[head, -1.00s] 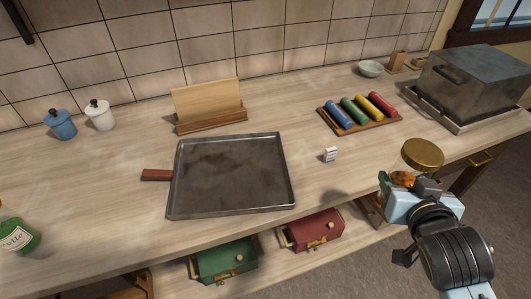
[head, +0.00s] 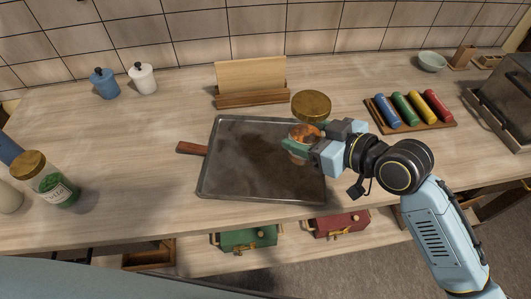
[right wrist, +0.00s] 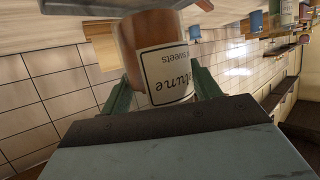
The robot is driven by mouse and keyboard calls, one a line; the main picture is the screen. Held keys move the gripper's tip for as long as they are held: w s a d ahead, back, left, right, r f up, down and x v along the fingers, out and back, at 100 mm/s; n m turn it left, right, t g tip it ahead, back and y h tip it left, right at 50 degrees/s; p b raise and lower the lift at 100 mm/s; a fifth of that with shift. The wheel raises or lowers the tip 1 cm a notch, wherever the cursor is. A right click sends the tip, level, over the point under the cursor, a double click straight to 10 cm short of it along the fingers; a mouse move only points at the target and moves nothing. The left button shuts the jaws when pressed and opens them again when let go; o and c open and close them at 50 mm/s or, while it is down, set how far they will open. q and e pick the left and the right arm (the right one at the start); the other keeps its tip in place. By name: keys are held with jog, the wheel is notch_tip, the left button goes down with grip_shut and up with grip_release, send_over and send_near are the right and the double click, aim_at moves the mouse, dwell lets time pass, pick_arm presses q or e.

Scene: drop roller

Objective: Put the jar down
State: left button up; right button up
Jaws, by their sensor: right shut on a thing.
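The jar (head: 304,132) has a gold lid and orange contents. My right gripper (head: 300,146) is shut on its body and holds it over the right part of the dark metal tray (head: 250,196). How high the jar's base is above the tray cannot be told, as the gripper hides it. My left gripper is not in view.
A wooden holder (head: 252,100) stands behind the tray, and a rack of coloured rolls (head: 428,125) lies to the right. A green-filled jar (head: 52,185) stands at the left.

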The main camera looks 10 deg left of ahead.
jog(key=shift+s+a+r+n+g, duration=0.1)
jog(key=shift+a+r+n+g, duration=0.3)
jog(key=shift+a, duration=0.1)
jog(key=shift+s+a+f+y, duration=0.1)
jog(key=shift+a+f+y, duration=0.1)
jog(key=shift+y, duration=0.1)
notch_tip(320, 180, down, 10)
jog(key=shift+a+r+b, duration=0.1)
jog(key=shift+r+b, duration=0.1)
jog(key=shift+b, duration=0.4)
jog(key=shift+f, duration=0.1)
jog(key=o, duration=1.4)
jog(key=shift+f, duration=0.1)
jog(key=shift+c, duration=0.2)
jog(key=shift+r, duration=0.2)
jog(key=v, duration=1.2)
jog(key=shift+g, duration=0.3)
